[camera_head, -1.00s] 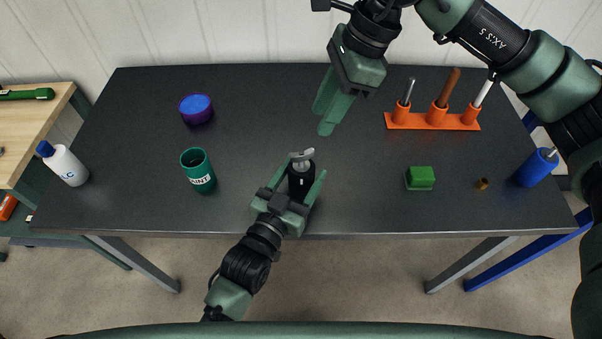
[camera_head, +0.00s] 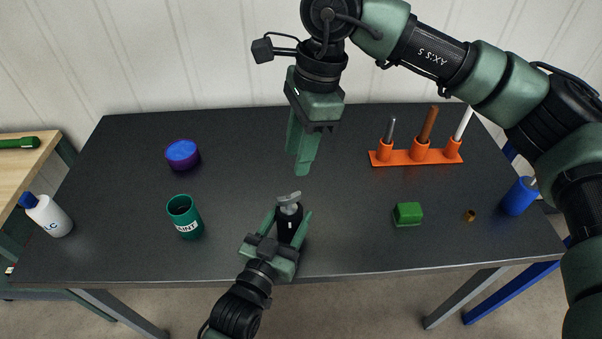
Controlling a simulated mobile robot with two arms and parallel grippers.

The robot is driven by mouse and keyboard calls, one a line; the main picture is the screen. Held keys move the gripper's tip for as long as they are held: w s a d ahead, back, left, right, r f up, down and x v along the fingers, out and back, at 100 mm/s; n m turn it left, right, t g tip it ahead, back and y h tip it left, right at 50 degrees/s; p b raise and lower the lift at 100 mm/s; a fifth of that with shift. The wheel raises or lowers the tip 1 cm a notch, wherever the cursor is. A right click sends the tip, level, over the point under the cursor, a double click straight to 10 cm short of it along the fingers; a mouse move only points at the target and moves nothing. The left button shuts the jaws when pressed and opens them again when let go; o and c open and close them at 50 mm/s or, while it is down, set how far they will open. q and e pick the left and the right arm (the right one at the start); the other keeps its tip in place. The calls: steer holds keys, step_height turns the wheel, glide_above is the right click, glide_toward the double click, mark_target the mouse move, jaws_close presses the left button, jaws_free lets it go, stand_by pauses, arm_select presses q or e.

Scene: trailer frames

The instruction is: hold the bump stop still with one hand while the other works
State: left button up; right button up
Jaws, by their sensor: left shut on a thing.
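The bump stop, which I take to be the small black upright piece with a grey top (camera_head: 289,213), stands near the front middle of the dark table. My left gripper (camera_head: 291,222) is shut on it, one finger on each side, and hides its lower part. My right gripper (camera_head: 302,172) points down from above, its tips just above and behind the grey top with a small gap. Its fingers overlap in this view, so I cannot tell whether they are open or shut. I see nothing held in it.
A green cup (camera_head: 184,216) and a purple-blue round tub (camera_head: 182,154) are left; a white bottle (camera_head: 47,215) is far left.

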mark_target(288, 195)
steer(key=f, duration=0.3)
steer(key=a+f, duration=0.1)
steer(key=f, duration=0.3)
steer(key=a+f, duration=0.1)
steer(key=f, duration=0.3)
steer(key=shift+s+f, duration=0.25)
steer(key=shift+c, duration=0.3)
